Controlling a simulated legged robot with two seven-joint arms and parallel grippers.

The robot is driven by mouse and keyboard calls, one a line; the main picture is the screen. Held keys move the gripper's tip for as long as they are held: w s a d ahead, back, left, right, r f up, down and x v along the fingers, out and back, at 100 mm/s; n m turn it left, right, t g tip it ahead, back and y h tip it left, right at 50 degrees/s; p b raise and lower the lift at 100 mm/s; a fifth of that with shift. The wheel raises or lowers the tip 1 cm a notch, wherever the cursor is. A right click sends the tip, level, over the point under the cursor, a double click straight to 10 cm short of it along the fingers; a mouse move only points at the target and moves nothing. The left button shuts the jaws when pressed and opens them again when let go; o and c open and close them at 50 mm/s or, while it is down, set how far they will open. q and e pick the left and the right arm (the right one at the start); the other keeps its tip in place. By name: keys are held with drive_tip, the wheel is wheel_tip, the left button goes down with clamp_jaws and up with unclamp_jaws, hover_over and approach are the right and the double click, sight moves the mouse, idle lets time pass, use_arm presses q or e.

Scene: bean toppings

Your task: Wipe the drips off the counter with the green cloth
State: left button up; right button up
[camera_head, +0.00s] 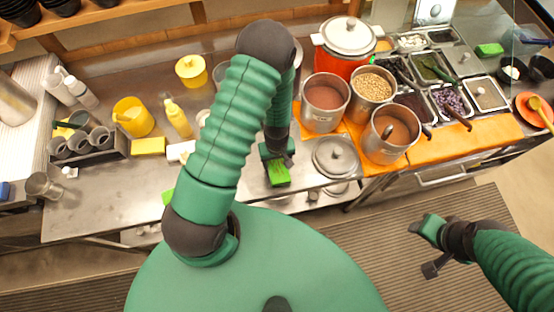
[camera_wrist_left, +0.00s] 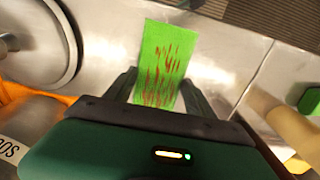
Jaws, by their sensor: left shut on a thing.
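The green cloth (camera_head: 279,174) is at the front edge of the steel counter (camera_head: 110,195), just left of a round lid. My left gripper (camera_head: 277,157) is shut on it. In the left wrist view the cloth (camera_wrist_left: 160,55) sticks out between the two fingers and bears several red-brown streaks. I cannot tell whether the cloth touches the counter. No drips show clearly on the bare counter; my left arm hides part of it. My right gripper (camera_head: 430,245) is out over the floor mat, away from the counter; its jaw opening is unclear.
Steel pots with beans and sauce (camera_head: 325,103) stand on an orange mat (camera_head: 488,133) to the right. A lid (camera_head: 336,157) lies beside the cloth. Yellow containers (camera_head: 133,117) and a yellow bottle (camera_head: 177,118) stand left. Another green piece (camera_head: 168,196) lies near the front edge.

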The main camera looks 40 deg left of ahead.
use_arm(q)
wheel_tip(320, 180, up, 7)
drive_tip(key=p, duration=0.5)
drive_tip(key=shift+r, duration=0.15)
